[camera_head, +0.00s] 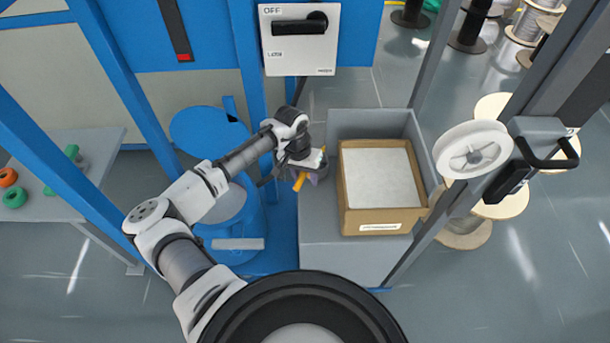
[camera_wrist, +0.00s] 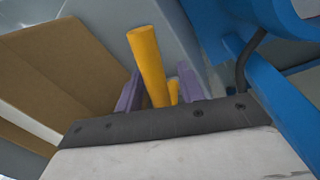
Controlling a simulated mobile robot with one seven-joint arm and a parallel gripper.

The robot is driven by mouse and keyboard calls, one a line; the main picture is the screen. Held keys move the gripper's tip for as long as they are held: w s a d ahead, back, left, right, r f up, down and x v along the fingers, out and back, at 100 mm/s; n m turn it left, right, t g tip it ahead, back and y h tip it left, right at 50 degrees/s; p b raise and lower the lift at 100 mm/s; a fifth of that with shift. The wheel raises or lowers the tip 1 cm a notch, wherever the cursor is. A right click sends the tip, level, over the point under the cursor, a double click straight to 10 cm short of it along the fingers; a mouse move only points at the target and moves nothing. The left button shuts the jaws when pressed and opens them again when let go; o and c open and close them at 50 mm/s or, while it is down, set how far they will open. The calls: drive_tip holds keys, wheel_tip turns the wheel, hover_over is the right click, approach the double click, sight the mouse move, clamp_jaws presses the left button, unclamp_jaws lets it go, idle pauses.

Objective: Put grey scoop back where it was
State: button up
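My gripper (camera_head: 312,179) has purple fingers and is at the left side of the cardboard box, low over the grey stand. In the wrist view my gripper (camera_wrist: 160,88) has its fingers apart, with a yellow bar (camera_wrist: 147,55) running between them and a gap on the right side. A smaller yellow piece (camera_wrist: 174,92) shows beside the bar. The yellow bar also shows in the head view (camera_head: 300,181), at the fingers. It looks like a handle. The grey scoop's body cannot be made out clearly, and contact with the fingers cannot be confirmed.
The open cardboard box (camera_head: 348,222) with pale contents sits on the grey stand (camera_head: 345,261), against its raised walls. Blue frame posts (camera_head: 248,60) and a switch panel (camera_head: 300,52) stand behind my arm. A white spool (camera_head: 473,150) and a grey post are at right.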

drive_tip(key=shift+r, duration=0.15)
wheel_tip(320, 180, up, 12)
drive_tip(key=a+b, duration=0.1)
drive_tip(key=b, duration=0.1)
drive_tip(key=shift+w+a+b, duration=0.3)
drive_tip(key=shift+a+b, duration=0.1)
